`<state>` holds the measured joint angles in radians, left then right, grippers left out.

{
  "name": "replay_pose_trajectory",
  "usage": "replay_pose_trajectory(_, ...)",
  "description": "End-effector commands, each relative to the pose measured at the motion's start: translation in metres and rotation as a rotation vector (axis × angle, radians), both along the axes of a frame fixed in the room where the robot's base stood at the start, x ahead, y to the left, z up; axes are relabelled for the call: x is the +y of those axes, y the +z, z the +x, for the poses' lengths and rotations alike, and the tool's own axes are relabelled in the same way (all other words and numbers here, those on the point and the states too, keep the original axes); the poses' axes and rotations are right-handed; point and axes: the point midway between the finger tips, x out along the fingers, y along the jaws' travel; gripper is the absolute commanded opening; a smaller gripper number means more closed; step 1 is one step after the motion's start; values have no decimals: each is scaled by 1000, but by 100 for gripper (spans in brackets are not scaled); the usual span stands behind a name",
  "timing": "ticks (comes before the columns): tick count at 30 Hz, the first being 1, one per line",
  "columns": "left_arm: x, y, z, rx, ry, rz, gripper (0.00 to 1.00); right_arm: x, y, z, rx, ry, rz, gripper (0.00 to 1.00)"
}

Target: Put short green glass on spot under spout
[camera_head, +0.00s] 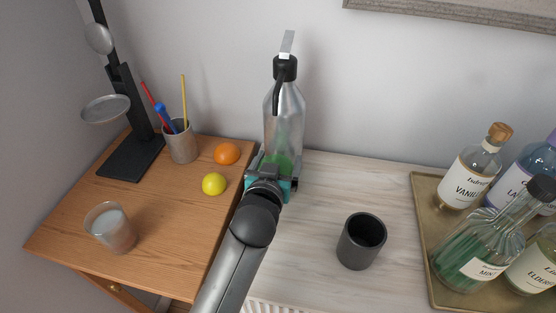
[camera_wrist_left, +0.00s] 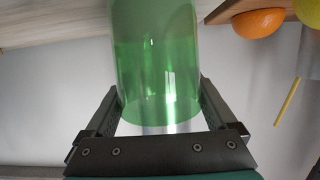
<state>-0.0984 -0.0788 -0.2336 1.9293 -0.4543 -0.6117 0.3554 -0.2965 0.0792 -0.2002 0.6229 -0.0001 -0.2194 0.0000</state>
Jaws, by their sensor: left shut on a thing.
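The short green glass (camera_head: 281,163) stands in front of a clear bottle with a black pump and spout (camera_head: 284,97) near the wall. My left gripper (camera_head: 271,182) is shut on the glass; its fingers lie on either side of it. In the left wrist view the see-through green glass (camera_wrist_left: 157,65) fills the space between the two fingers (camera_wrist_left: 158,108). The spout points down above the glass. The spot under the spout is hidden by my gripper and the glass, so I cannot tell whether the glass touches the surface. My right gripper is not in view.
A dark grey cup (camera_head: 361,241) stands right of my arm on the pale counter. A brass tray (camera_head: 424,232) with several bottles is at the right. On the wooden top left are an orange (camera_head: 227,152), a lemon (camera_head: 214,184), a pencil cup (camera_head: 181,143) and a glass (camera_head: 110,228).

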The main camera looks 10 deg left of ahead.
Motion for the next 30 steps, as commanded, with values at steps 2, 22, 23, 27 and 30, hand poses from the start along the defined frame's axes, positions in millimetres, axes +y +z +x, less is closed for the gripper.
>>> replay_pose_trajectory(2, 0, -2, 0, -2, 1, 0, 0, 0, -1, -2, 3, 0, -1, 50)
replay_pose_trajectory(22, 0, 10, -32, 3, 1, 1, 100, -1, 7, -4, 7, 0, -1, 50)
replay_pose_trajectory(23, 0, 11, -37, 3, 1, 0, 100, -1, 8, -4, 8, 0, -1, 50)
replay_pose_trajectory(27, 0, 19, -60, 4, 1, -1, 100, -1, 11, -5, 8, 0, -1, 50)
replay_pose_trajectory(30, -1, 23, -76, 4, 0, 0, 100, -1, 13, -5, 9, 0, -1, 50)
